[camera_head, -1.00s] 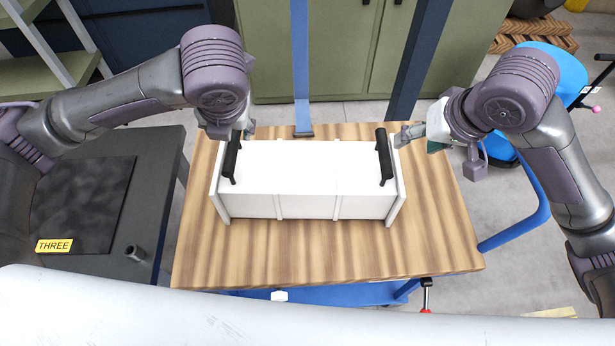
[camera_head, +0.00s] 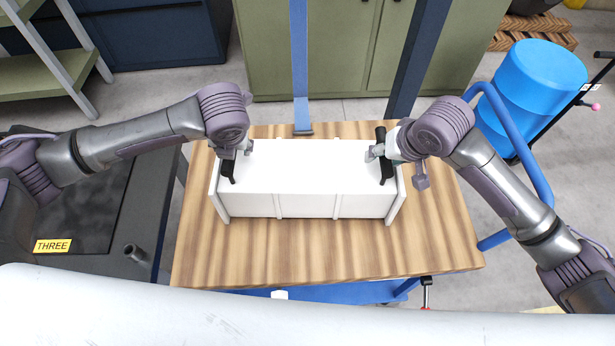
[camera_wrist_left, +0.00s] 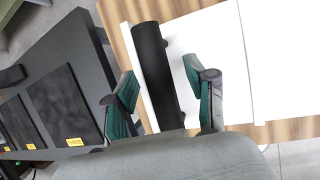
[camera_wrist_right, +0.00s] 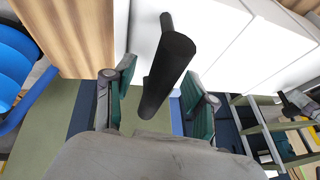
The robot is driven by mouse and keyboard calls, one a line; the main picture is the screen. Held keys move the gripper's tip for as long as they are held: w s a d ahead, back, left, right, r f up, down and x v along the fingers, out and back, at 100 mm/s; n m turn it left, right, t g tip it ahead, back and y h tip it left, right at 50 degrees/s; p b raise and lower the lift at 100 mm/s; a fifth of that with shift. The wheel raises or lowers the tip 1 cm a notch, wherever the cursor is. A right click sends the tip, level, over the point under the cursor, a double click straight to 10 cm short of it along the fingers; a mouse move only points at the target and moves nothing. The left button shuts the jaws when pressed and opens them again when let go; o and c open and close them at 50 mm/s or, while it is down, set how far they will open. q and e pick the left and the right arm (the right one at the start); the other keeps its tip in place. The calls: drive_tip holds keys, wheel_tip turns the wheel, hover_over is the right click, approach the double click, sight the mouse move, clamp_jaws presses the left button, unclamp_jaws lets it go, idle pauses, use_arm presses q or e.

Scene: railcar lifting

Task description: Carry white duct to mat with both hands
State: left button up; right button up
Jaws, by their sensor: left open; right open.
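The white duct (camera_head: 308,180) lies on the wooden tabletop, with a black handle near each end. My left gripper (camera_head: 236,152) is at the left handle (camera_head: 228,170). In the left wrist view its open fingers (camera_wrist_left: 165,95) stand on either side of that black handle (camera_wrist_left: 158,75). My right gripper (camera_head: 380,152) is at the right handle (camera_head: 385,168). In the right wrist view its open fingers (camera_wrist_right: 155,100) straddle that black handle (camera_wrist_right: 165,70). The mat, dark and square (camera_head: 85,205), lies on the dark table at left, beside a yellow label reading THREE (camera_head: 53,246).
The wooden table (camera_head: 330,255) is clear in front of the duct. A blue post (camera_head: 301,70) and a dark blue post (camera_head: 418,60) rise behind it. A blue barrel (camera_head: 530,90) stands at right.

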use_arm(q)
clamp_jaws()
use_arm(e)
clamp_jaws()
use_arm(q)
drive_tip(key=shift+w+r, duration=0.15)
drive_tip(key=shift+r, duration=0.05)
use_arm(e)
drive_tip(key=shift+w+r, duration=0.15)
drive_tip(key=shift+r, duration=0.05)
